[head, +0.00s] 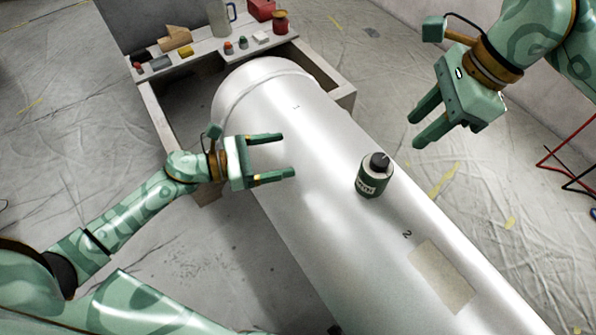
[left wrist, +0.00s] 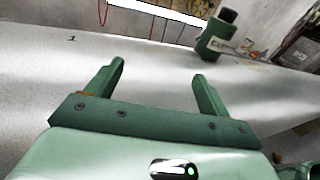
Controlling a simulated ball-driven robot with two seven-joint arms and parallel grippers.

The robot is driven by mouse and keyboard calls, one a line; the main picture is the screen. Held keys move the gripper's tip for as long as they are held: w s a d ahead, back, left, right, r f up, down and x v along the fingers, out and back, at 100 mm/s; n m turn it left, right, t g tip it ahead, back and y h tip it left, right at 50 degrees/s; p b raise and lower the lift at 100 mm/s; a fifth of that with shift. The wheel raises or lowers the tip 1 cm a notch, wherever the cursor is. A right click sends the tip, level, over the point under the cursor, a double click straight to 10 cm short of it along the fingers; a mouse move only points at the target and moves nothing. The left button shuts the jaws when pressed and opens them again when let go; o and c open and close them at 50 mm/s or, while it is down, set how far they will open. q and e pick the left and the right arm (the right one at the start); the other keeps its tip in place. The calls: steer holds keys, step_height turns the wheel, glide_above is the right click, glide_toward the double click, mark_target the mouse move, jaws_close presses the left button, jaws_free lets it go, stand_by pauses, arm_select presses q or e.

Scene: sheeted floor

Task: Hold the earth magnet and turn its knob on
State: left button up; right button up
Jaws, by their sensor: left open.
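The earth magnet (head: 373,180) is a dark green cylinder with a pale label and a black knob (head: 379,161) on top. It stands upright on the large white metal cylinder (head: 330,200). In the left wrist view the magnet (left wrist: 216,36) is beyond the fingertips, to the right. My left gripper (head: 287,156) is open and empty over the white cylinder, to the left of the magnet and apart from it; its fingers also show in the left wrist view (left wrist: 158,72). My right gripper (head: 413,131) is open and empty, above and to the right of the magnet.
A bench (head: 208,45) at the back holds a grey jug (head: 218,18), red containers (head: 280,22) and small blocks. A pale square patch (head: 442,277) lies on the cylinder, near a "2" mark. Red and black cables (head: 566,160) are at the right. The sheeted floor (head: 60,120) is clear at the left.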

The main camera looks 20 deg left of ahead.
mark_target(383, 176)
arm_select(q)
steer(key=s+d+m+g+h, duration=0.1)
steer(key=d, duration=0.1)
steer(key=s+d+r+m+g+h, duration=0.1)
steer(key=d, duration=0.2)
steer(key=s+d+r+m+g+h, duration=0.1)
steer(key=d+m, duration=0.1)
steer(key=shift+s+d+r+g, duration=0.15)
steer(key=shift+s+r+g, duration=0.05)
steer(key=shift+s+g, duration=0.2)
steer(key=x, duration=1.6)
steer(key=shift+d+r, duration=0.15)
steer(key=shift+r, duration=0.1)
steer(key=c, duration=1.3)
